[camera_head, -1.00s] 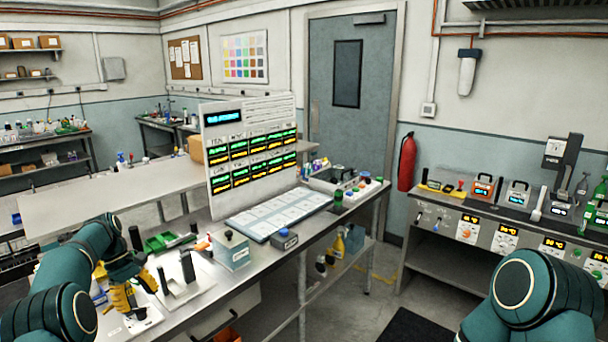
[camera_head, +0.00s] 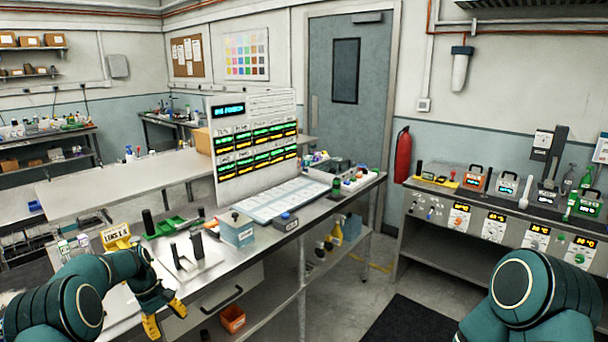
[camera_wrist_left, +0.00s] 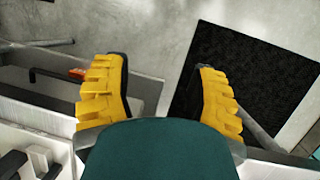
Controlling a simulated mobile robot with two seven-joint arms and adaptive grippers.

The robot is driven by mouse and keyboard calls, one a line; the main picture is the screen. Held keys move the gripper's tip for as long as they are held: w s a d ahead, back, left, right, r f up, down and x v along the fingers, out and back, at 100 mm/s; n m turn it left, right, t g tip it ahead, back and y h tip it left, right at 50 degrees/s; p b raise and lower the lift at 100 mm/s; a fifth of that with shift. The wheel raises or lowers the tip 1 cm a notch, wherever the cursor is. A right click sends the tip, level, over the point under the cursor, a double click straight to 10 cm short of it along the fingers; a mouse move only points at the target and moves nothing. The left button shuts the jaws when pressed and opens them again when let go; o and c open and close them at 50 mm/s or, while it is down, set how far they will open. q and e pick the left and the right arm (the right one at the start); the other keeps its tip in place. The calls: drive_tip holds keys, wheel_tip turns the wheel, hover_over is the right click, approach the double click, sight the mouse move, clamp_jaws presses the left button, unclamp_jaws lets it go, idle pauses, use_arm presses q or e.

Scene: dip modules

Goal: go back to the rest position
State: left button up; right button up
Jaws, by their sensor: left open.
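My left gripper (camera_head: 165,318) has yellow fingers and hangs at the front edge of the metal bench (camera_head: 262,252), over the drawer side. In the left wrist view its two yellow fingers (camera_wrist_left: 160,95) stand wide apart with nothing between them, above the floor and a black mat. My right arm (camera_head: 535,295) shows as a teal joint at the lower right; its gripper is outside the view.
An orange bin (camera_head: 232,318) sits below. A black mat (camera_head: 415,325) lies on the open floor.

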use_arm(q)
drive_tip(key=s+d+f+m+t+b, duration=0.1)
drive_tip(key=s+d+f+m, duration=0.1)
drive_tip(key=s+d+f, duration=0.35)
drive_tip(key=s+d+f+m+b, duration=0.1)
drive_tip(key=s+d+f+m, duration=0.15)
drive_tip(key=d+f, duration=0.55)
drive_tip(key=s+d+f+m+t+b, duration=0.1)
drive_tip(key=s+d+m, duration=0.1)
drive_tip(key=s+d, duration=0.4)
drive_tip(key=s+d+f+m+t+b, duration=0.1)
drive_tip(key=s+d, duration=0.5)
drive_tip(key=s, duration=0.8)
drive_tip(key=shift+s+f+m, duration=0.3)
drive_tip(key=shift+f+m, duration=0.4)
drive_tip(key=shift+m, duration=0.15)
drive_tip(key=shift+o, duration=0.2)
